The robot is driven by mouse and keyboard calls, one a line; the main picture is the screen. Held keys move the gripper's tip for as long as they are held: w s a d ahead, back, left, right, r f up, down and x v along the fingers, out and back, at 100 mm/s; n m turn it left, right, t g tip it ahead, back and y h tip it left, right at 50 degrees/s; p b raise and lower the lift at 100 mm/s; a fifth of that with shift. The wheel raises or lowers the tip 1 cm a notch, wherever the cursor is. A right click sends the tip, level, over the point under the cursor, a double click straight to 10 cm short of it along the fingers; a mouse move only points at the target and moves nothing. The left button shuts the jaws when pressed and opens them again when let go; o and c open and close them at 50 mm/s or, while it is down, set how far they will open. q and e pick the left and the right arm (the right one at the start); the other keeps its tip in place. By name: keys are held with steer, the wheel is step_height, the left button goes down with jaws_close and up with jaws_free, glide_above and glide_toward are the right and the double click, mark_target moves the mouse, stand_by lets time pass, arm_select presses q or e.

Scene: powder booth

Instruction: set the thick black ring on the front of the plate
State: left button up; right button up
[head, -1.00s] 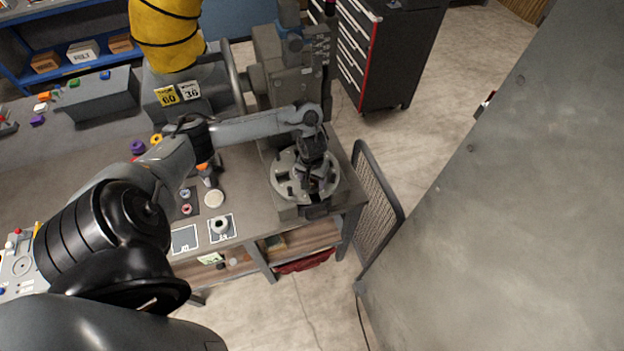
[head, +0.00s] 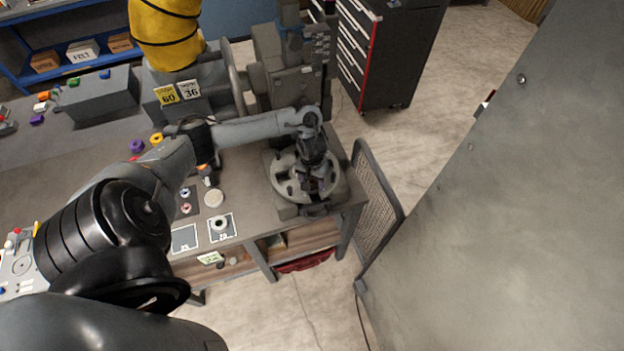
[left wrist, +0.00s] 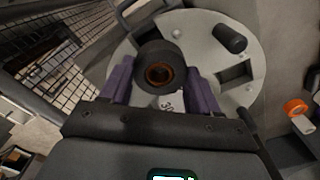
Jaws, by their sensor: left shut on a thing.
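The thick black ring (left wrist: 160,68) sits between the two purple fingers of my left gripper (left wrist: 161,86), with a copper-coloured bore facing the wrist camera. My left gripper also shows in the head view (head: 317,186), pointing down over the front right part of the plate. It is shut on the ring. The plate (left wrist: 205,32) is a pale grey disc with a black peg (left wrist: 230,38) and a square dark slot; in the head view the plate (head: 288,186) lies on the machine's base. I cannot tell whether the ring touches the plate. A white number label shows just below the ring.
A mesh guard panel (head: 375,200) stands right of the bench. The machine column (head: 285,70) rises behind the plate. A pale ring (head: 220,223) on a marked square, a pale disc (head: 214,197) and small coloured rings lie to the left. An orange ring (left wrist: 295,107) shows in the wrist view.

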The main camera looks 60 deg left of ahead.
arm_select(q)
steer(key=shift+f, duration=0.35)
steer(key=o, duration=1.3)
steer(key=shift+r, duration=0.1)
